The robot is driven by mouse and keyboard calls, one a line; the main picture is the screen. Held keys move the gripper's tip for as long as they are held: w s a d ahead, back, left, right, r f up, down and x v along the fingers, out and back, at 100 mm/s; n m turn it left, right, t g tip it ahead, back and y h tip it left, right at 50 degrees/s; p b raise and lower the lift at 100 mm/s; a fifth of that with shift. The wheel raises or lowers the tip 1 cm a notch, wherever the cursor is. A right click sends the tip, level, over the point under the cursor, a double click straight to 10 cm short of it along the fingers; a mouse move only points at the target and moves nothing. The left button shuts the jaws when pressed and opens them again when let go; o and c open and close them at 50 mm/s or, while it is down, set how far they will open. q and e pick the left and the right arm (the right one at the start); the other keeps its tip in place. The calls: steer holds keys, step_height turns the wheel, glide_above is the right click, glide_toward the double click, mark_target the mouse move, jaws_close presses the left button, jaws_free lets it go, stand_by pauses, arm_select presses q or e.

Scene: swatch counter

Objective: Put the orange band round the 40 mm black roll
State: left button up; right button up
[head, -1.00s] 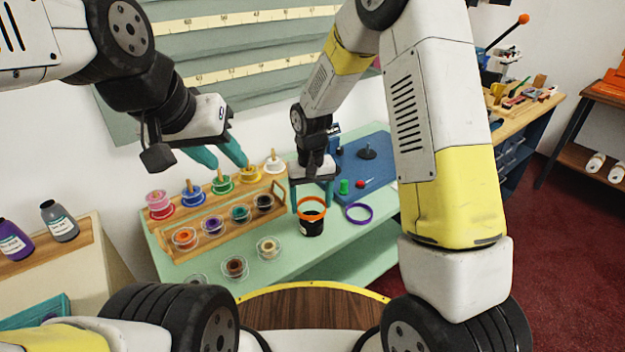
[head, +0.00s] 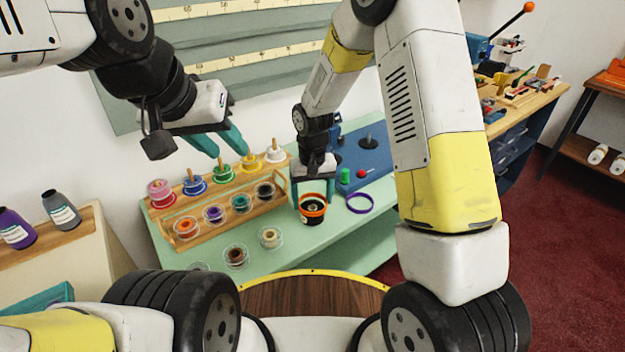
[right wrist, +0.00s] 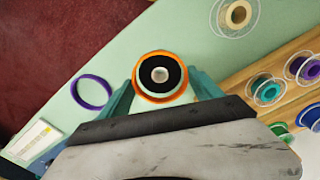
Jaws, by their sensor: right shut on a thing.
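The orange band (head: 312,199) is held between the teal fingers of my right gripper (head: 313,203). The black roll (head: 312,219) stands upright on the mint counter, its dark side showing below the band. In the right wrist view the orange band (right wrist: 137,86) rings the black roll (right wrist: 160,64), whose pale core shows in the middle. The band appears to be around the roll's upper part; its exact height is hard to tell. My left gripper (head: 231,153) is open and empty, up in the air over the back left of the counter.
A purple band (head: 360,203) lies right of the roll, near a green piece (head: 345,175) and a blue board (head: 372,160). A wooden rack (head: 180,232) with coloured spools stands left. Loose spools (head: 270,238) lie in front. Counter between roll and front edge is clear.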

mark_target(313, 207)
steer(key=shift+f, duration=0.8)
stand_by(0.8)
steer(key=o, duration=1.4)
steer(key=shift+r, duration=3.55)
